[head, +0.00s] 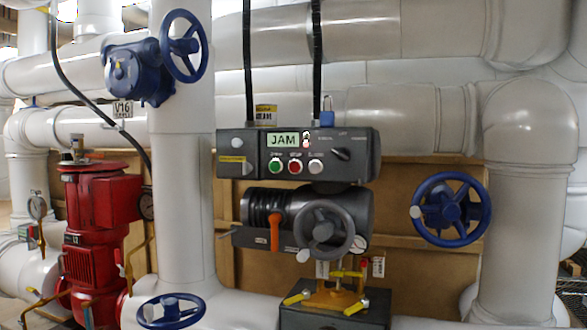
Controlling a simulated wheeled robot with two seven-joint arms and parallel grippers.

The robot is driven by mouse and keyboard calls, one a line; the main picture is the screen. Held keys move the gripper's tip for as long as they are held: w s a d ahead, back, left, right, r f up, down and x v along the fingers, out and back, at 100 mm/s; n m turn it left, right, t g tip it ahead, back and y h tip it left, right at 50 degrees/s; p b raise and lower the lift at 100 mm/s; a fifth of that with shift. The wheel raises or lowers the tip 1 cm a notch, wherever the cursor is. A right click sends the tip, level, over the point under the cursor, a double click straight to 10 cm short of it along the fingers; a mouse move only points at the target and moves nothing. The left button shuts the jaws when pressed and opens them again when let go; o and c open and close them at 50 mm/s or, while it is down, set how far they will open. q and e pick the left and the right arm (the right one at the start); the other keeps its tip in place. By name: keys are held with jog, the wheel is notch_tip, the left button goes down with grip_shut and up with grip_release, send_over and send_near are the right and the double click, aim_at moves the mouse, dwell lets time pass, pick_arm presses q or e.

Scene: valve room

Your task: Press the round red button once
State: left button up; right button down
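The round red button (295,167) is on the front of a dark grey control box (232,144) in the middle of the head view. It sits between a green button (275,166) on its left and a white button (316,167) on its right. A small display (283,140) above it reads "JAM", with small indicator lights beside it. A dark selector knob (341,154) is at the right of the panel. Neither of my grippers shows in the head view, and nothing covers the red button.
Below the box are a grey handwheel (326,229) and an orange lever (274,232). Blue handwheels stand at the upper left (184,46), right (451,209) and bottom (171,311). A red pump (90,252) is at the left. Thick white pipes (183,200) surround the box.

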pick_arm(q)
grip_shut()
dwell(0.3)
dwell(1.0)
